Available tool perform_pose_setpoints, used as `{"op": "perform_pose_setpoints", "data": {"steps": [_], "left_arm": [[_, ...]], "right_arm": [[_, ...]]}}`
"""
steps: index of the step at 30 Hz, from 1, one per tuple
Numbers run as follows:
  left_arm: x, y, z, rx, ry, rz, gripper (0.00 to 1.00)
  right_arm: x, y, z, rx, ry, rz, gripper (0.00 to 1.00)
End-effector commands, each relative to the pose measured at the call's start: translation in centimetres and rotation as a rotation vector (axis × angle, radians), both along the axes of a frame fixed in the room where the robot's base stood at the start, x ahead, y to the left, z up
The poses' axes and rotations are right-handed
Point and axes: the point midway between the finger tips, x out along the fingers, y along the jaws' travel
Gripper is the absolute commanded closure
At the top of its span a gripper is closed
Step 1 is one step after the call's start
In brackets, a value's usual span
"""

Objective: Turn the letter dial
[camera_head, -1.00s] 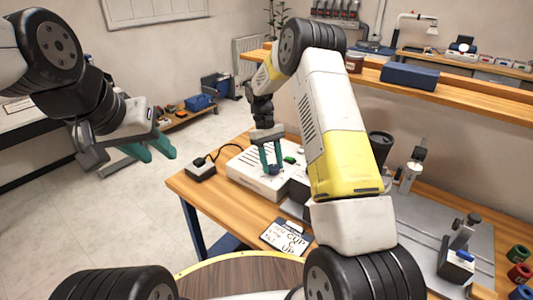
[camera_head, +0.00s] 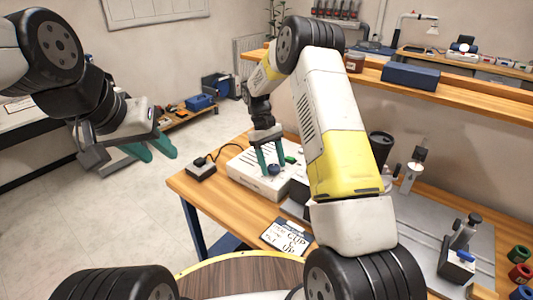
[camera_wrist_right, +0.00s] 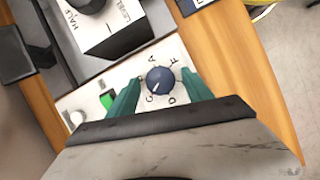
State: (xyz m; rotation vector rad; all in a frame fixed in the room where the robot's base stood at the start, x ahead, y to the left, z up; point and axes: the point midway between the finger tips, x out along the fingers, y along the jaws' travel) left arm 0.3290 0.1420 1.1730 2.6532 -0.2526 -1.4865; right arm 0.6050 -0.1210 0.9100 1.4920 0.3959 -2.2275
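The letter dial (camera_wrist_right: 160,80) is a round dark blue knob with a white pointer mark. In the right wrist view, letters A, F, D and C are printed around it on a white panel. In the head view the dial (camera_head: 274,170) sits on top of the white box (camera_head: 245,172). My right gripper (camera_wrist_right: 158,92) is open, with one green finger on each side of the dial. In the head view my right gripper (camera_head: 271,163) is over the box. My left gripper (camera_head: 158,149) is open and empty over the floor.
A green button (camera_wrist_right: 107,101) and a white knob (camera_wrist_right: 77,117) are on the same panel. A box with a LEVEL dial (camera_wrist_right: 103,23) stands beside it. A card (camera_head: 286,237) lies on the table. A black block (camera_head: 201,170) with a cable sits left of the box.

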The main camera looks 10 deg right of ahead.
Motion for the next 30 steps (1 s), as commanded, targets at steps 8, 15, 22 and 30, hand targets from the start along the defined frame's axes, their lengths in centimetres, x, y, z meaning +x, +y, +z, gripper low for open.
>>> {"op": "perform_pose_setpoints", "data": {"steps": [8, 15, 22, 30], "left_arm": [[0.0, 0.0, 0.0, 0.000, 0.000, 0.000, 0.64], [0.0, 0.0, 0.0, 0.000, 0.000, 0.000, 0.64], [0.0, 0.0, 0.0, 0.000, 0.000, 0.000, 0.64], [0.0, 0.0, 0.0, 0.000, 0.000, 0.000, 0.64]], "right_arm": [[0.0, 0.0, 0.0, 0.000, 0.002, 0.000, 0.39], [0.9, 0.5, 2.3, 0.001, -0.002, 0.001, 0.39], [2.2, 1.2, 5.8, 0.000, -0.001, -0.001, 0.39], [2.6, 1.5, 7.2, 0.000, 0.001, 0.000, 0.39]]}}
